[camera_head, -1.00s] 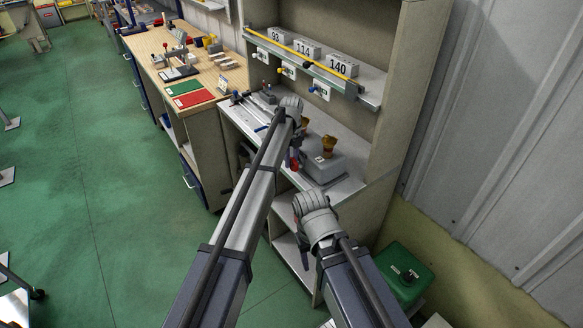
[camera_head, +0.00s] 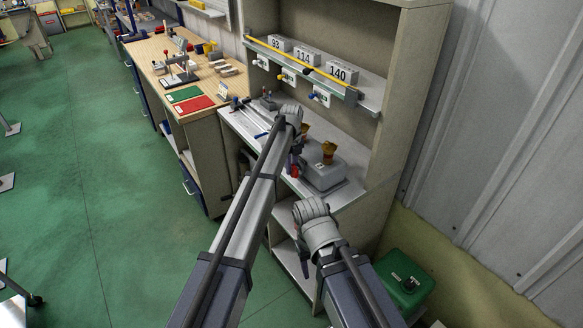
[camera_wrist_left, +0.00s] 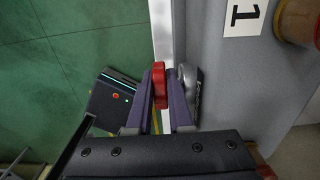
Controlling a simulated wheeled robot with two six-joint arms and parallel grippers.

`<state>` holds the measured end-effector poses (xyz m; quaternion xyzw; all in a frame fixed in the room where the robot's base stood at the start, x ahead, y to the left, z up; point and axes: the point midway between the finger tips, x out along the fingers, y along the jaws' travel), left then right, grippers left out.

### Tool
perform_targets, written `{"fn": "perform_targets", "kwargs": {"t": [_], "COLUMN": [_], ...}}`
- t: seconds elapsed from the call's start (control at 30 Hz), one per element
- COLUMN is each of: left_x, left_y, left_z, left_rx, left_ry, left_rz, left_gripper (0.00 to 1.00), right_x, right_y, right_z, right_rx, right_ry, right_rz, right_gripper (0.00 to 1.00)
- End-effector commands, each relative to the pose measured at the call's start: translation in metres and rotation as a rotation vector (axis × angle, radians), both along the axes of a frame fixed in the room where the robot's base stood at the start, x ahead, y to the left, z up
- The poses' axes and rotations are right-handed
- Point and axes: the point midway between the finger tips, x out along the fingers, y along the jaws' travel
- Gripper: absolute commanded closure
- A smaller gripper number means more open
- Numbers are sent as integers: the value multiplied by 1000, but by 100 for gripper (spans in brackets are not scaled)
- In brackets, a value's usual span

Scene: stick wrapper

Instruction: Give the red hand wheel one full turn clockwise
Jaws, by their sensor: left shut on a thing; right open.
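The red hand wheel (camera_head: 293,171) is at the front left of a grey box-shaped unit (camera_head: 333,180) on the grey bench. My left gripper (camera_head: 297,158) reaches down to it. In the left wrist view the red wheel (camera_wrist_left: 159,84) shows edge-on between the two purple fingers of my left gripper (camera_wrist_left: 166,90), which is shut on its rim. A grey ring (camera_wrist_left: 187,75) sits just right of the wheel. The wheel's face and turn angle are hidden. My right gripper (camera_head: 302,232) is open, lower and nearer, in front of the bench; its fingers are mostly hidden by the wrist.
Amber knobs (camera_head: 329,150) stand on the unit. A shelf with numbered blocks (camera_head: 310,61) is behind. A wooden bench with green and red mats (camera_head: 195,103) is at left. A green container (camera_head: 403,282) is at lower right.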

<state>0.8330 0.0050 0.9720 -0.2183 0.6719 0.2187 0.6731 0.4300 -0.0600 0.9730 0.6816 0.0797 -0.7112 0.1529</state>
Motion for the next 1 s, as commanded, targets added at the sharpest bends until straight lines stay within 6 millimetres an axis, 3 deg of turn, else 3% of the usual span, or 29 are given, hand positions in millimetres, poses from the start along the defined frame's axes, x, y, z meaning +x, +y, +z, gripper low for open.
{"fn": "perform_targets", "kwargs": {"t": [0.5, 0.9, 0.93, 1.0], "left_x": [-8, -7, -7, -7], "left_y": [-4, -5, -5, -5], "left_z": [-1, 2, 2, 2], "left_rx": [273, 290, 290, 290], "left_ry": [-375, -400, -400, -400], "left_rz": [-1, 1, 1, 1], "left_gripper": [100, 100, 78, 70], "right_x": [0, 0, 0, 0], "right_y": [0, 0, 0, 0], "right_z": [-24, -24, -24, -24], "right_rx": [0, 0, 0, 0], "right_ry": [0, 0, 0, 0], "right_rz": [0, 0, 0, 0], "right_gripper": [46, 46, 46, 46]}}
